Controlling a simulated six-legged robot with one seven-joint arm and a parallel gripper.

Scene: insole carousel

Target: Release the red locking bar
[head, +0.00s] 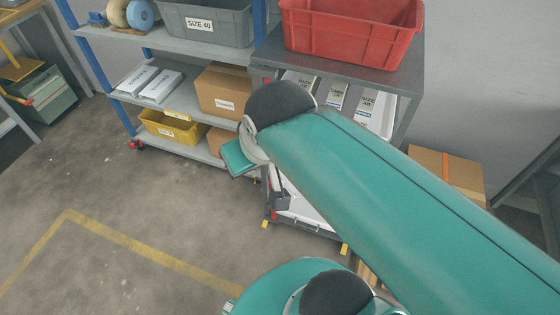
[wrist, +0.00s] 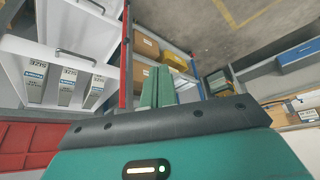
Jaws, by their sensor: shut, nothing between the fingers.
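The red locking bar (wrist: 126,65) shows in the wrist view as a long narrow red strip. It runs along the edge of the white tray unit, just left of my fingers. My gripper (wrist: 160,78) is shut and empty, its green fingers close together and beside the bar. I cannot tell whether they touch it. The white trays with labelled grey boxes (wrist: 68,85) lie left of the bar. In the head view my arm covers most of the unit's front, and the bar and fingertips cannot be made out clearly there.
A red crate (head: 352,32) stands on the cart's grey top. A shelf rack on the left holds a grey bin (head: 207,20), a cardboard box (head: 224,92) and a yellow bin (head: 172,128). Floor at the left is clear, with a yellow line (head: 140,246).

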